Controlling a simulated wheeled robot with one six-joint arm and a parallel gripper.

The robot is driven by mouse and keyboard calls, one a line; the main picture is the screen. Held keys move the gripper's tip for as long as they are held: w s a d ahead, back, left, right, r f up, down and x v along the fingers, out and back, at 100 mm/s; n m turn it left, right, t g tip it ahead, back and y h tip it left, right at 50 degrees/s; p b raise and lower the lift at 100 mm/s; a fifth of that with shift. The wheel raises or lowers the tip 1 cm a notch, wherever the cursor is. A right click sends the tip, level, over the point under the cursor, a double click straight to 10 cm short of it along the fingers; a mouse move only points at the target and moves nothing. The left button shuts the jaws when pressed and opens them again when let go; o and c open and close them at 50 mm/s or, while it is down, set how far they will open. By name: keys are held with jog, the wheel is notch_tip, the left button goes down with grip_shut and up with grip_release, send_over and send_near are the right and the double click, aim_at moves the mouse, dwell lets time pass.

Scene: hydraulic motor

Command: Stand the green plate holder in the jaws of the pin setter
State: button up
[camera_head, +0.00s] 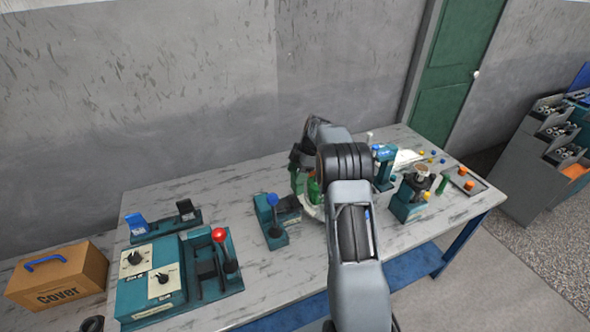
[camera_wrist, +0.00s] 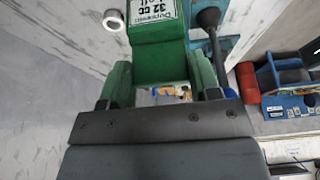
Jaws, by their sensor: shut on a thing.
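The green plate holder (camera_wrist: 158,50) is a green block with a white label reading "32 cc". In the wrist view it sits between the two green fingers of my gripper (camera_wrist: 161,82), which is shut on it. In the head view its green body (camera_head: 313,189) shows beside my arm, above the table's middle. A teal fixture with a blue-knobbed lever (camera_head: 272,215) stands just left of it; I cannot tell for sure that this is the pin setter. Its jaws are not clearly visible. My arm hides part of the holder and the area around it.
A teal station with a red-knobbed lever (camera_head: 220,240) and dials stands at the left, beside a cardboard box (camera_head: 60,277). Teal fixtures (camera_head: 410,198) and a tray with orange parts (camera_head: 465,181) stand at the right.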

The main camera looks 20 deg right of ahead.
aim_at(296, 185)
jog(key=shift+a+f, duration=0.25)
jog(key=shift+f, duration=0.35)
jog(key=shift+d+f+b, duration=0.1)
jog(key=shift+f+b, duration=0.75)
jog(key=shift+f, duration=0.7)
jog(key=shift+f+b, duration=0.95)
jog(key=shift+f, duration=0.15)
jog(key=o, duration=1.3)
jog(key=shift+o, duration=0.2)
jog(key=shift+r, duration=0.2)
jog(key=shift+r+p, duration=1.45)
jog(key=shift+r, duration=1.9)
